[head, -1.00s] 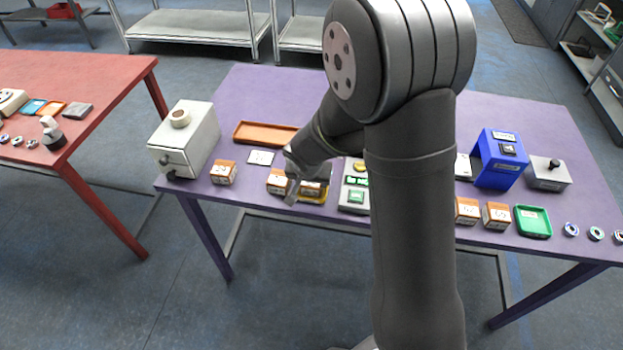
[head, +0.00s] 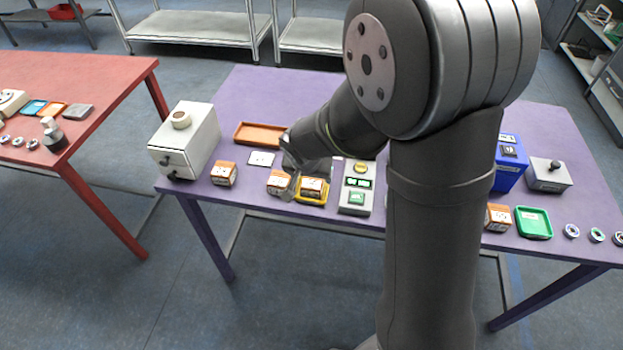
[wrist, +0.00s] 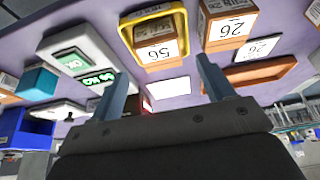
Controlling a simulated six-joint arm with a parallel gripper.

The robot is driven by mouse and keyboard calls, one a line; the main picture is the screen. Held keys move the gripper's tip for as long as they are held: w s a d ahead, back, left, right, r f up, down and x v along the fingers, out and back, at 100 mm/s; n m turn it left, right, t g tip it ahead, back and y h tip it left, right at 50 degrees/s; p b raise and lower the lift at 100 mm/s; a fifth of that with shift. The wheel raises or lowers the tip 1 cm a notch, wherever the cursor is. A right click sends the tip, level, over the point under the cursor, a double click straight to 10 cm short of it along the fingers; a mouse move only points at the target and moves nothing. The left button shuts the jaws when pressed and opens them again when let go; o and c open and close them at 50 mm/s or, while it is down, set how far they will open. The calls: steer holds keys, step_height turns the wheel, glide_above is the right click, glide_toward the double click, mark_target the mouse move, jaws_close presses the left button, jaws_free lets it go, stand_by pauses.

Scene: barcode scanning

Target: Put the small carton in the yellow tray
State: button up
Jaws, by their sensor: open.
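A small orange-brown carton with a white label (head: 313,187) sits in the yellow tray (head: 312,202) at the table's front edge. In the wrist view this carton (wrist: 158,50), marked 56, lies inside the tray's yellow rim (wrist: 152,13). A similar carton (head: 278,181) stands just left of the tray; it shows as the one marked 26 (wrist: 230,27) in the wrist view. My gripper (wrist: 164,70) is open and empty, apart from both cartons. In the head view my gripper (head: 293,178) is near the tray and partly hides the left carton.
A grey button box with green displays (head: 357,186) stands right of the tray. An orange tray (head: 260,134) and white card (head: 261,158) lie behind. Another carton (head: 223,174) and a white drawer box (head: 185,142) are left. A green tray (head: 533,222) is right.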

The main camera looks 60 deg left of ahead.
mark_target(312, 182)
steer(key=v, duration=0.7)
steer(key=x, duration=1.2)
steer(key=shift+f, duration=0.2)
steer(key=shift+r, duration=0.15)
steer(key=shift+r, duration=0.1)
